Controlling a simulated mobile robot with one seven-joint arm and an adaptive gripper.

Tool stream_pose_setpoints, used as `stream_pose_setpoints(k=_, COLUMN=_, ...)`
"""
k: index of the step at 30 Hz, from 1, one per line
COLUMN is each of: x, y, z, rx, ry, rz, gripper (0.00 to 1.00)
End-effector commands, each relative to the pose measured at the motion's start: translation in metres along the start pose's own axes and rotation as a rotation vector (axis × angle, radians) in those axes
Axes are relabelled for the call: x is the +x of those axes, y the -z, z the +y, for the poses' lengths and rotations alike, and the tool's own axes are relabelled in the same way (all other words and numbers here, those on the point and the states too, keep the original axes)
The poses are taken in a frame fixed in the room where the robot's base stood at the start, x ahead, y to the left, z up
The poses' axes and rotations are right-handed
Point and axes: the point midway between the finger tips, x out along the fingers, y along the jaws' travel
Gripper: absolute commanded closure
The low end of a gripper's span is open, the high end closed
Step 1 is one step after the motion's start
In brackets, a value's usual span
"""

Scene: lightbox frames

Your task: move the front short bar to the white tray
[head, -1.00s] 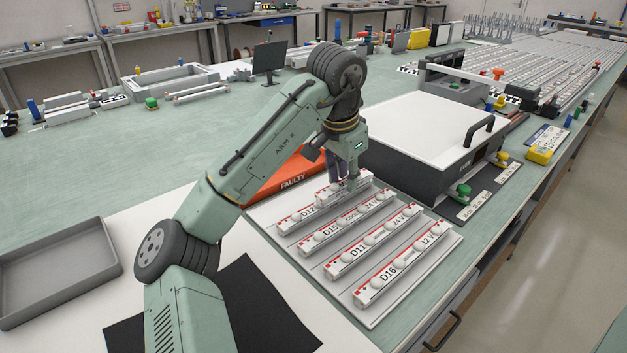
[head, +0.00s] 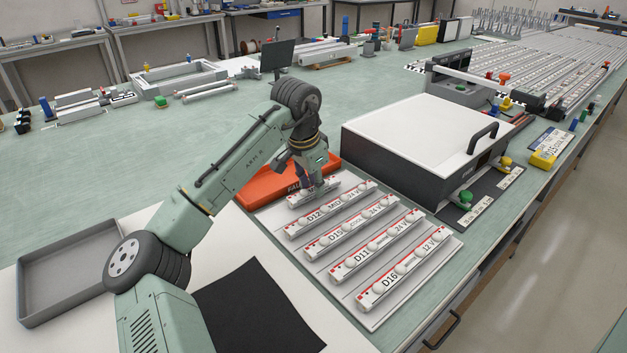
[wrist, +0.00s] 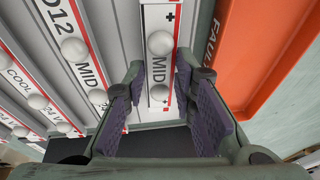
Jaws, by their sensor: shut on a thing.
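My gripper (head: 316,184) is shut on a short white bar (head: 303,199) with red marks and round white knobs. In the wrist view, the fingers (wrist: 160,84) stand on both sides of this bar (wrist: 158,72), which reads MID. The pale ribbed tray (head: 436,262) holds several similar bars in parallel rows. The held bar is over the tray's far-left strip, beside the D12 bar (head: 330,208) and in line with it. Whether it touches the tray is not clear. The gripper hides part of the bar's top.
A red FAULTY bin (head: 262,188) lies close behind the held bar; its edge shows in the wrist view (wrist: 245,70). A large box with a white lid (head: 420,120) stands to the right. A grey tray (head: 32,300) and black mat (head: 255,310) lie at the left and front.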

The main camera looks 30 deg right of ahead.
Motion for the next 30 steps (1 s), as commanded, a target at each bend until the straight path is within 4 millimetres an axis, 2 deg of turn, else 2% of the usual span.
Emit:
stream_pose_setpoints(k=6, x=0.003, y=-0.001, z=0.001, rx=0.0, ry=0.0, rz=0.0, gripper=1.0)
stream_pose_setpoints(k=7, x=0.003, y=-0.001, z=0.0, rx=0.0, ry=0.001, rz=0.0, gripper=0.74)
stream_pose_setpoints(k=15, x=0.003, y=0.0, z=0.001, rx=0.0, ry=0.0, rz=0.0, gripper=0.56)
stream_pose_setpoints(k=25, x=0.001, y=0.0, z=0.0, rx=0.0, ry=0.001, rz=0.0, gripper=0.55)
stream_pose_setpoints(k=30, x=-0.015, y=0.001, z=0.0, rx=0.001, ry=0.002, rz=0.002, gripper=0.55)
